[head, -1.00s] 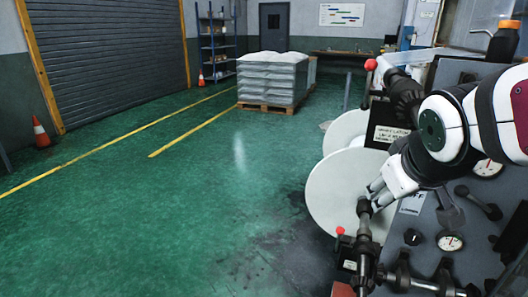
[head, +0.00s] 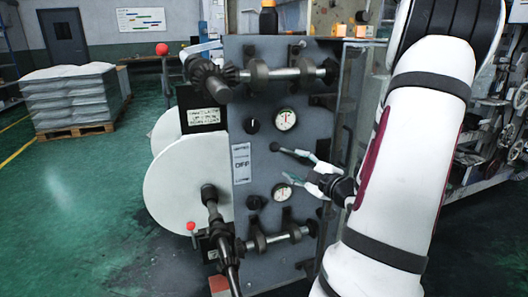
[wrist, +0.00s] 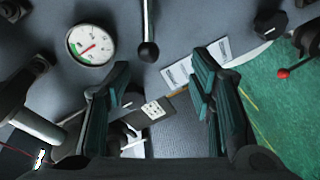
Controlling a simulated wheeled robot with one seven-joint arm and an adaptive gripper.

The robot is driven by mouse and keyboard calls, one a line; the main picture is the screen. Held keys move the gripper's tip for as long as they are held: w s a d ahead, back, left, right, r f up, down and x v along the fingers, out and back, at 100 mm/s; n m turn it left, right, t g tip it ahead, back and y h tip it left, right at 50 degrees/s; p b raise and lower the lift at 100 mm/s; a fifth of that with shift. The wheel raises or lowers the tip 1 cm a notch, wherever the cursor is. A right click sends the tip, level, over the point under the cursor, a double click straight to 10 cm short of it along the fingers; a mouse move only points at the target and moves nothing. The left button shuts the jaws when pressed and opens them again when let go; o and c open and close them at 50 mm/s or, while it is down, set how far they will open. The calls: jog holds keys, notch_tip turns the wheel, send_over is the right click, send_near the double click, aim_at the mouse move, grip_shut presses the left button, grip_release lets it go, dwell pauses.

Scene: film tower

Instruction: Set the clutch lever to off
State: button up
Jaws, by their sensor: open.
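The machine's grey panel (head: 265,80) carries a white label plate reading OFF (head: 242,163). A lever with a black ball knob (head: 275,147) stands out from the panel to the right of the plate. In the wrist view a black-knobbed lever (wrist: 148,50) comes down from the top edge. My gripper (head: 292,165) is open and close to the lever in the head view. In the wrist view my gripper (wrist: 163,78) has its two fingers apart with nothing held, and the knob appears above and between the fingertips. I cannot tell whether they touch it.
Two gauges (head: 285,120) and (head: 282,192), a black dial knob (head: 252,125), rollers (head: 285,72) and a red-knobbed lever (head: 162,49) crowd the panel. White discs (head: 185,185) stand left of it. A pallet of sacks (head: 72,98) is farther back. The green floor at left is open.

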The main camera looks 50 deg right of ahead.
aim_at(280, 149)
jog(key=shift+t, duration=0.4)
jog(key=x, duration=0.4)
jog(key=d+b+x, duration=0.1)
jog(key=x, duration=0.3)
jog(key=b+x, duration=0.1)
jog(key=x, duration=0.3)
jog(key=shift+s+d+r, duration=0.15)
jog(key=shift+s+d, duration=0.1)
